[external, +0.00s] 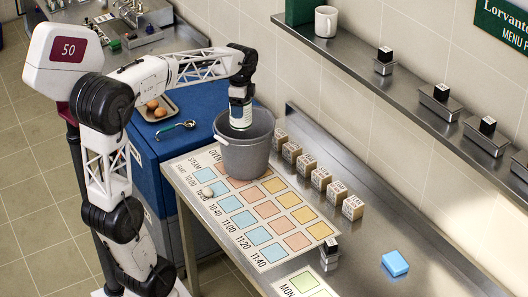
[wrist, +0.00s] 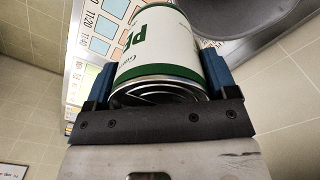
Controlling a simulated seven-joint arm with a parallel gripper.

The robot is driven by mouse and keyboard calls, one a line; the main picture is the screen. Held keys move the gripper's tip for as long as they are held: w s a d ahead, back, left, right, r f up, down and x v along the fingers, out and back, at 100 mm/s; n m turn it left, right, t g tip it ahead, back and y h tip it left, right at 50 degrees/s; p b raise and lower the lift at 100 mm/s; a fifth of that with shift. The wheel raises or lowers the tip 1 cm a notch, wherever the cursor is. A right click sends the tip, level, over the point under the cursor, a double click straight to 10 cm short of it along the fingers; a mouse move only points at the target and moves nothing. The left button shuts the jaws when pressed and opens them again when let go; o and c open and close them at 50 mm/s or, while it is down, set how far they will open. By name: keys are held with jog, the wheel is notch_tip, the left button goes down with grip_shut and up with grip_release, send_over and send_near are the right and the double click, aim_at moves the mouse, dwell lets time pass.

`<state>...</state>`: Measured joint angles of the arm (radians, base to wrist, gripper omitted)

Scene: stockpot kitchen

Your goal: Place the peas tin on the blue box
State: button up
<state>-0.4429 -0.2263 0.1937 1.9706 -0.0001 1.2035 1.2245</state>
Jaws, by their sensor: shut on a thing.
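The peas tin (external: 240,117) is white with green bands. My gripper (external: 240,97) is shut on it. In the external view the tin overlaps the mouth of the grey stockpot (external: 245,158); I cannot tell whether it is above, inside or in front of the rim. In the wrist view the tin (wrist: 160,45) lies between the two blue fingers, with part of its lettering showing. The blue box (external: 395,263) is small and flat, and lies at the right part of the steel counter, well away from my gripper.
The stockpot stands on a printed chart (external: 262,252) with coloured squares. Several labelled cartons (external: 321,179) line the wall side. A dark-topped small block (external: 330,249) stands near the chart's end. A wall shelf (external: 400,92) runs above. The counter around the blue box is clear.

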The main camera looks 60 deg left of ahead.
jog(key=w+a+f, duration=0.2)
jog(key=w+a, duration=0.1)
jog(key=a, duration=1)
jog(key=w+a+f, duration=0.2)
jog(key=w+a, duration=0.1)
jog(key=a, duration=1)
jog(key=w+a+f, duration=0.3)
jog(key=a, duration=0.9)
notch_tip(320, 180, down, 20)
jog(key=shift+w+a, duration=0.15)
jog(key=shift+a, duration=0.15)
jog(key=shift+w+a, duration=0.1)
jog(key=w+a+f, duration=0.1)
jog(key=w+a, duration=1)
jog(key=shift+f, duration=0.25)
jog(key=shift+a, duration=0.1)
jog(key=shift+f, duration=1.75)
jog(key=shift+f, duration=0.2)
jog(key=o, duration=1.1)
